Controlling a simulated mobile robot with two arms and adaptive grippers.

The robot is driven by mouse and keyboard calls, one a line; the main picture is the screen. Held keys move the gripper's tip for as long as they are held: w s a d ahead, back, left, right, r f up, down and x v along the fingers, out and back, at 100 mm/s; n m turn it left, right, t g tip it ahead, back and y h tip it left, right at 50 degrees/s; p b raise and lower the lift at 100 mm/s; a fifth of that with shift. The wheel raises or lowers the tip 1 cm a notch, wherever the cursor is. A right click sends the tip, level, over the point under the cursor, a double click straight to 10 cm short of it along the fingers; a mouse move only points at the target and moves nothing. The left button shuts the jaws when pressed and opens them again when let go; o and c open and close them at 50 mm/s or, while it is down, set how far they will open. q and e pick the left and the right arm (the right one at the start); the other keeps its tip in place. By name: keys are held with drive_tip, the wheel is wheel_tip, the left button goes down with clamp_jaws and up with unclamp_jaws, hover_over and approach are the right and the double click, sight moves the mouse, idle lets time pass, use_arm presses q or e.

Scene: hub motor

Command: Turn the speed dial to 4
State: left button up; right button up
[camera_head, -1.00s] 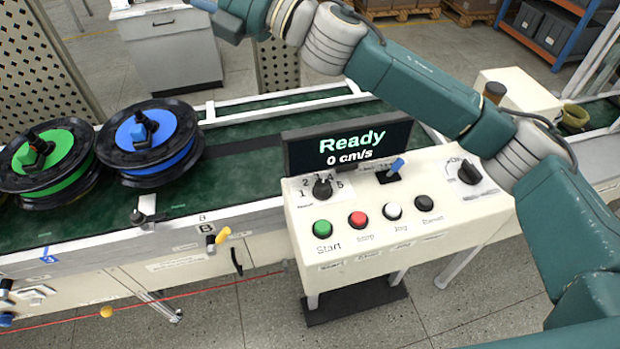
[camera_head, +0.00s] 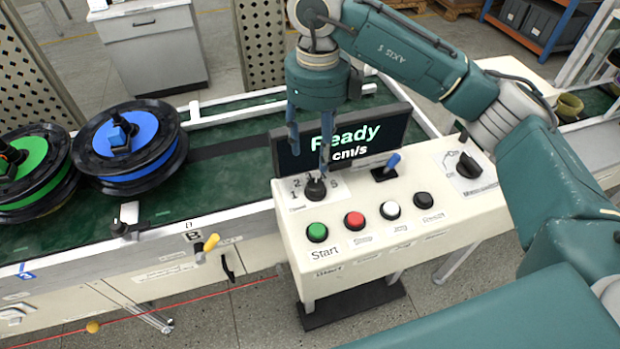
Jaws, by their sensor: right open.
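The black speed dial (camera_head: 315,188) sits at the left of the cream control panel (camera_head: 420,200), with a printed scale around it. The numbers 1, 2 and 5 can be made out; the upper part of the scale is partly hidden by a finger. I cannot tell exactly where the dial points. My right gripper (camera_head: 309,146) is open, points down and is above the dial, with one fingertip close over it. I cannot tell whether it touches. The display (camera_head: 385,133) reads "Ready" and "cm/s", with its speed figure covered. My left gripper is not in view.
Green (camera_head: 317,232), red (camera_head: 354,220), white (camera_head: 390,210) and black (camera_head: 422,201) buttons line the panel front. A blue-tipped lever (camera_head: 391,163) and a black rotary switch (camera_head: 468,165) stand right of the dial. Spools with green (camera_head: 25,165) and blue (camera_head: 140,140) centres rest on the conveyor.

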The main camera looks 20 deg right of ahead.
sight(315, 184)
wheel_tip(315, 184, down, 9)
drive_tip(key=p, duration=0.2)
drive_tip(key=shift+s+f+p, duration=0.1)
drive_tip(key=shift+p, duration=0.3)
drive_tip(key=shift+f, duration=0.7)
